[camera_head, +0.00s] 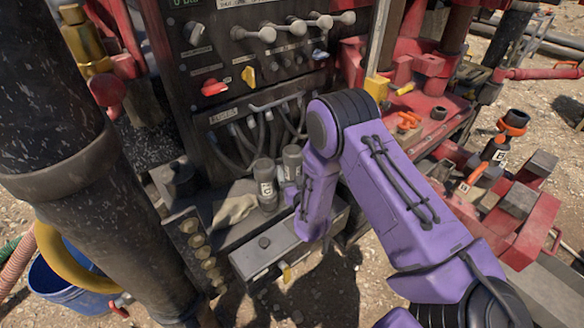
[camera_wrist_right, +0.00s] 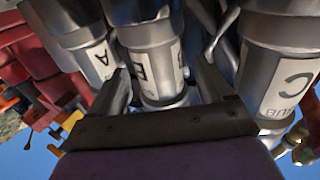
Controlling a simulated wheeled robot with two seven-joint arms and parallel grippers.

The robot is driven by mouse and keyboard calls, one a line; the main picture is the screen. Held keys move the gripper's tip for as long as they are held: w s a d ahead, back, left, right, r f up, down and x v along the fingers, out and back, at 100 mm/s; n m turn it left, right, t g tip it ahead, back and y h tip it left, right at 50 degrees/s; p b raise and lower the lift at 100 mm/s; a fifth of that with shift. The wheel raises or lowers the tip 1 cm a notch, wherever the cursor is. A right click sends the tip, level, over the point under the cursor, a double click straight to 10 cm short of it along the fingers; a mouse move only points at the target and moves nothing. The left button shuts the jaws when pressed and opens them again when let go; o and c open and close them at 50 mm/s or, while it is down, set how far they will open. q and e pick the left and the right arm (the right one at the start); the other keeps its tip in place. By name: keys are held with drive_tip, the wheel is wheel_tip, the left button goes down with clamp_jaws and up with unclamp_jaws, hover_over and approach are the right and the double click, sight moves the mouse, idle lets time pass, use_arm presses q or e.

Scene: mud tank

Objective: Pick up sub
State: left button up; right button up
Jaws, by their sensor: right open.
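Two grey metal cylindrical subs stand side by side on the ledge below the hoses in the head view, a nearer one (camera_head: 267,188) with a white letter label and one behind it (camera_head: 292,160). My purple right arm reaches down beside them, and its fingers are mostly hidden there. In the right wrist view my right gripper (camera_wrist_right: 162,75) is open, with its two dark fingers on either side of a middle labelled sub (camera_wrist_right: 155,68). I cannot tell whether they touch it. A sub marked A (camera_wrist_right: 95,60) is at left and one marked C (camera_wrist_right: 278,75) at right. My left gripper is out of view.
A black control panel with levers (camera_head: 267,35) and hoses rises behind the ledge. A thick black pipe (camera_head: 85,190) stands at left by a blue bucket (camera_head: 70,290). Red machinery with more labelled parts (camera_head: 497,150) is at right. A grey metal box (camera_head: 265,250) lies in front.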

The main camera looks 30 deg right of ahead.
drive_tip(key=shift+x, duration=1.1)
drive_tip(key=shift+s, duration=0.1)
clamp_jaws()
drive_tip(key=shift+r, duration=0.1)
